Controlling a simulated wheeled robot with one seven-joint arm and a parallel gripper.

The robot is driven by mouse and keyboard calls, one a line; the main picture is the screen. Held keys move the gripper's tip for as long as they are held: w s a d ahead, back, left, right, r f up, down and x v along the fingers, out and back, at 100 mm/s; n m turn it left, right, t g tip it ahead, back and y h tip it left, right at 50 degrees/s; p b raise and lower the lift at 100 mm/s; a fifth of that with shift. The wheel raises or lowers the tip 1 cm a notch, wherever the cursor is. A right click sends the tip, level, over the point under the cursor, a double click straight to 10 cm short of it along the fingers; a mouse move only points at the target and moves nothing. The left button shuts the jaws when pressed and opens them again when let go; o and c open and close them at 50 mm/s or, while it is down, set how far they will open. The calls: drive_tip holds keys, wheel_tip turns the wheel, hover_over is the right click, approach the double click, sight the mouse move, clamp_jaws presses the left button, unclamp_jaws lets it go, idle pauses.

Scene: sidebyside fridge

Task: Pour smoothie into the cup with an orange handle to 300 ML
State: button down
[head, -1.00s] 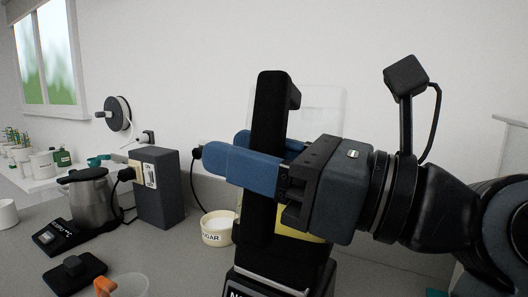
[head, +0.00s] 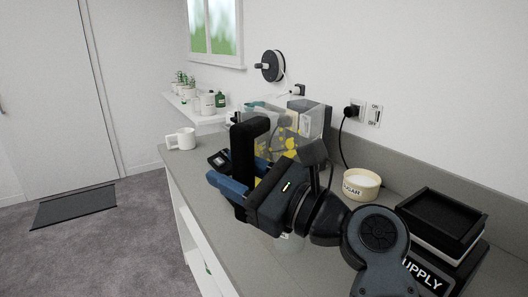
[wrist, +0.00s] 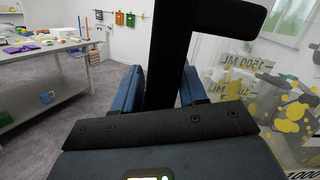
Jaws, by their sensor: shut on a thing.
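My gripper (head: 232,188) is shut on the black handle (head: 246,150) of a clear blender jar (head: 312,118), held up over the counter. Yellow smoothie (head: 292,143) shows as scattered blobs in the jar. In the wrist view, my gripper (wrist: 160,90) has its blue fingers on either side of the handle (wrist: 185,50), and the jar (wrist: 225,55) shows reversed ML marks beside yellow blobs (wrist: 290,118). A translucent vessel (head: 289,243) shows partly below my gripper. It may be the cup, but no orange handle is visible now.
A sugar bowl (head: 361,186) is near the wall, below the switch (head: 375,115). A white mug (head: 181,139) stands at the counter's far left end. A shelf (head: 195,112) holds several small pots.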

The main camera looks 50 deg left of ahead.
drive_tip(key=shift+s+a+f, duration=0.2)
drive_tip(key=shift+s+a, duration=0.2)
drive_tip(key=shift+a, duration=0.05)
drive_tip(key=shift+f, duration=0.1)
